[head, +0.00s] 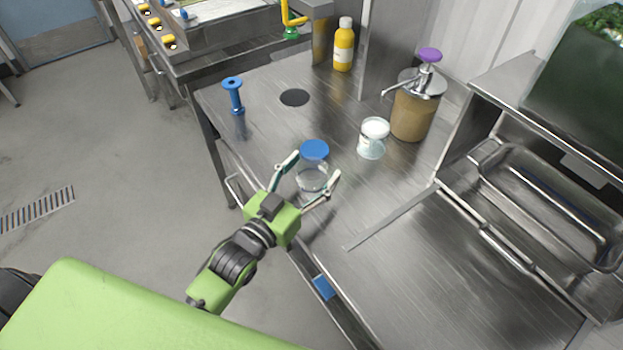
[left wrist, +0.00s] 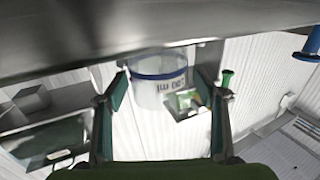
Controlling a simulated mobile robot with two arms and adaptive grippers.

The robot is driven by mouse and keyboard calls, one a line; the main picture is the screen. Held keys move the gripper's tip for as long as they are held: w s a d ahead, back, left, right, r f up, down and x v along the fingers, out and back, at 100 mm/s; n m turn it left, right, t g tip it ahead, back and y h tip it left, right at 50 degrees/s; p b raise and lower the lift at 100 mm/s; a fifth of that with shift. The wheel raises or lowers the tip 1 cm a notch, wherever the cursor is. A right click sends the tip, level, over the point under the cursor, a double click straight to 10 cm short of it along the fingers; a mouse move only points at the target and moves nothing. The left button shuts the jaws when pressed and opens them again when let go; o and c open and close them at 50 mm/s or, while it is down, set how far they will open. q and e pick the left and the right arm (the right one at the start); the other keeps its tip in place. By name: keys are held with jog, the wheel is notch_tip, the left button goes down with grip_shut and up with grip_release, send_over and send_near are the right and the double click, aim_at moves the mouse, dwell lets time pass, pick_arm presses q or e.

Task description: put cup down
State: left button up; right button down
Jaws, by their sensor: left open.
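A clear, empty-looking cup (head: 312,181) is on the steel counter (head: 395,275) near its left edge. In the left wrist view the same cup (left wrist: 160,92) shows a blue band and printed marks, and the picture is upside down. My left gripper (head: 308,178) is open, with one finger on each side of the cup. In the left wrist view there seem to be narrow gaps between the fingers (left wrist: 163,88) and the cup. My right gripper is not in view.
A white-filled cup (head: 372,142) stands to the right, by a brown pump container (head: 413,112). A blue spool-shaped thing (head: 233,94) and a yellow bottle (head: 344,46) stand farther back. A steel pan (head: 545,200) sits at the right. The front counter is clear.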

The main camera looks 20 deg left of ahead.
pick_arm(q)
jog(key=c, duration=1.2)
jog(key=shift+r, duration=0.1)
jog(key=shift+r, duration=0.6)
jog(key=s+a+r+p, duration=0.3)
jog(key=s+a+r, duration=0.5)
jog(key=s+r, duration=0.3)
jog(key=shift+a+r, duration=0.3)
jog(key=shift+r, duration=0.05)
